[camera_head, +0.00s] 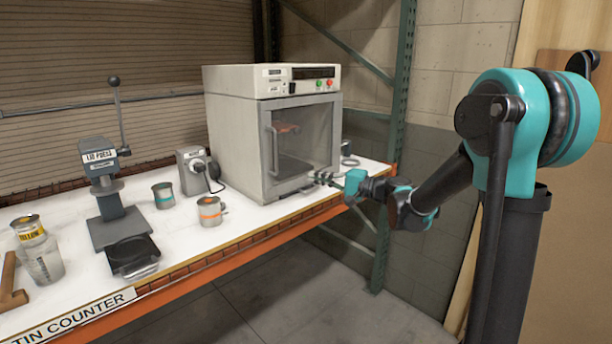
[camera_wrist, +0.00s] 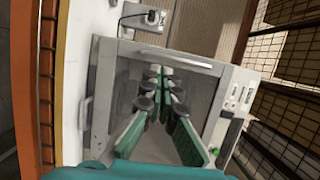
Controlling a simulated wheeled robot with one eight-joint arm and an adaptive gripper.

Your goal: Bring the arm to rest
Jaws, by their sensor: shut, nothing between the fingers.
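My gripper (camera_head: 326,179) is shut and empty at the end of my outstretched arm. It is in front of the glass door of a white cabinet machine (camera_head: 232,130), near its lower right side and above the table's edge. In the wrist view my gripper (camera_wrist: 154,82) points toward the cabinet's door (camera_wrist: 112,80), with its fingers over the glass. I cannot tell whether the fingers touch the door. The door looks closed, and something reddish shows dimly behind its glass.
The white table (camera_head: 75,219) has an orange front beam. A green rack post (camera_head: 393,140) stands behind my arm. The floor in front is clear.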

